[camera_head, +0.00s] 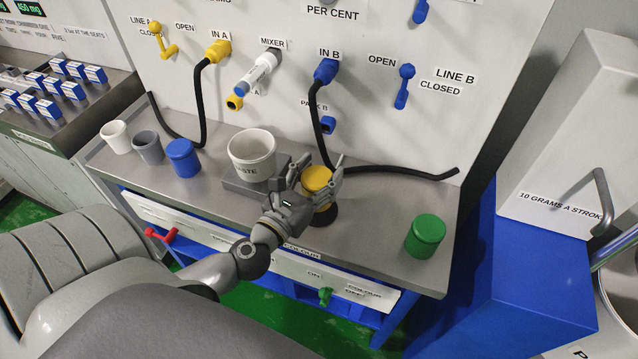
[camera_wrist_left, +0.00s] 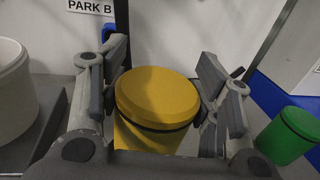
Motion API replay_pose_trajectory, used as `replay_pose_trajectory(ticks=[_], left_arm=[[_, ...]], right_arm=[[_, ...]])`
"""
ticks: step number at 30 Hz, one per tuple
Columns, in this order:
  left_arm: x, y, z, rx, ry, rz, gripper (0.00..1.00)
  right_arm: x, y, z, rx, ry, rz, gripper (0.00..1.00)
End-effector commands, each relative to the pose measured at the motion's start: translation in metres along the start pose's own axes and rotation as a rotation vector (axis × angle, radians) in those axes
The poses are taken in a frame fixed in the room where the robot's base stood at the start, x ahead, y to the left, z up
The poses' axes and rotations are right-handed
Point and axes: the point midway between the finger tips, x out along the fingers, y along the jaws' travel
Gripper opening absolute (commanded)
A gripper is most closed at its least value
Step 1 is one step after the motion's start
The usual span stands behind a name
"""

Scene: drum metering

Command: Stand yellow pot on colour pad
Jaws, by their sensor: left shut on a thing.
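The yellow pot (camera_head: 317,180) is upright between the fingers of my left gripper (camera_head: 314,178), which is shut on it from both sides. In the left wrist view the pot's yellow lid (camera_wrist_left: 157,97) shows between the two fingers. A dark round pad (camera_head: 324,215) shows just below the pot, above the COLOUR label on the bench front. I cannot tell whether the pot's base touches the pad or hangs a little above it. My right gripper is not in view.
A white WASTE tub (camera_head: 252,156) stands left of the pot. The green pot (camera_head: 425,236) stands to the right, also in the wrist view (camera_wrist_left: 289,135). Grey (camera_head: 148,147), blue (camera_head: 184,158) and white (camera_head: 115,137) pots stand at left. A black hose (camera_head: 390,170) lies behind.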

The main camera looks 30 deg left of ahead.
Motion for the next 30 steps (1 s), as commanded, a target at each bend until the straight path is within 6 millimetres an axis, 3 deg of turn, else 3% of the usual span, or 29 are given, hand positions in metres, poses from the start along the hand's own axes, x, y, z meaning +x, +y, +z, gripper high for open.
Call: replay_pose_trajectory(ticks=[3, 6, 19, 20, 21, 24, 30], left_arm=[[0.003, 0.002, -0.024, 0.001, 0.001, 0.002, 0.28], [0.003, 0.002, -0.033, 0.000, 0.000, 0.002, 0.28], [0.003, 0.001, -0.038, 0.000, -0.001, 0.001, 0.28], [0.003, 0.001, -0.037, 0.000, 0.000, 0.000, 0.62], [0.003, 0.001, -0.037, 0.000, 0.000, 0.000, 0.67], [0.003, 0.001, -0.037, 0.000, 0.000, 0.000, 0.79], [0.003, 0.001, -0.036, 0.000, 0.000, 0.001, 0.79]], right_arm=[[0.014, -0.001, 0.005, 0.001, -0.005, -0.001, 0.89], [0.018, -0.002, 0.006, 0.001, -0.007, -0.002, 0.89], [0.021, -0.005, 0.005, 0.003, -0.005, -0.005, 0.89], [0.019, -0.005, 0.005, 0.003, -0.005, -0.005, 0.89], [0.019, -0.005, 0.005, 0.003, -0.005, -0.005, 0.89], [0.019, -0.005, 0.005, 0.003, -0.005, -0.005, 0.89], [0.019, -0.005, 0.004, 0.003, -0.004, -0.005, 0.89]])
